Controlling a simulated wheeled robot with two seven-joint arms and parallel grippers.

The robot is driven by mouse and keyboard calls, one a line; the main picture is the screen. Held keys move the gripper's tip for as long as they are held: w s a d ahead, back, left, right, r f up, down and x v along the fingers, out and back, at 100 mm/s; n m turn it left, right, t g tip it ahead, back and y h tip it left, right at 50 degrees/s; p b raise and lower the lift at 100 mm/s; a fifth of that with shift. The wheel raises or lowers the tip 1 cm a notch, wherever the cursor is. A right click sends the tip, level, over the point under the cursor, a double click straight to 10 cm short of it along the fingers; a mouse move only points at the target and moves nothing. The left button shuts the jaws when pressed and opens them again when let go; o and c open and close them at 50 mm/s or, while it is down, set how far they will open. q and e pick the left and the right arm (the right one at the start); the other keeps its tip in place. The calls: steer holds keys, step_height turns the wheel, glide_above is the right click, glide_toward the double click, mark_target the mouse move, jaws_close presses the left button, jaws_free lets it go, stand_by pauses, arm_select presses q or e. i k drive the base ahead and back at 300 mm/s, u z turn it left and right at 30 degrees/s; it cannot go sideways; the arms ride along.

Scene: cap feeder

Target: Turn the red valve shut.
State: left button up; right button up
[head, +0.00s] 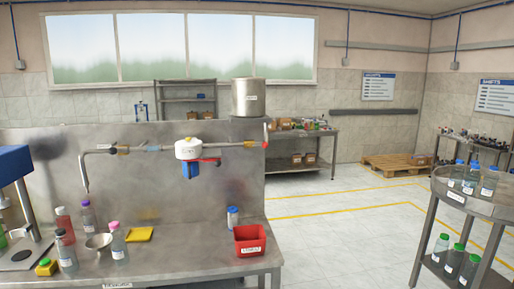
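A horizontal metal pipe (235,144) runs along the grey back panel above the bench. Another red handle (266,134) stands about upright at the pipe's right end. I cannot tell for sure which red part is the valve, or whether it is open or shut. A spout bends down at the pipe's left end. Neither of my grippers is in view.
On the bench are several bottles (118,244), a metal bowl (98,242), a yellow pad (139,234), a blue-capped container (233,217) and a red bin (250,241). A bottle cart (478,207) stands at right. The bench middle and the floor between are clear.

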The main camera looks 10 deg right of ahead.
mark_target(264, 145)
steer(key=z, duration=0.3)
steer(key=i, duration=0.95)
steer(key=z, duration=0.15)
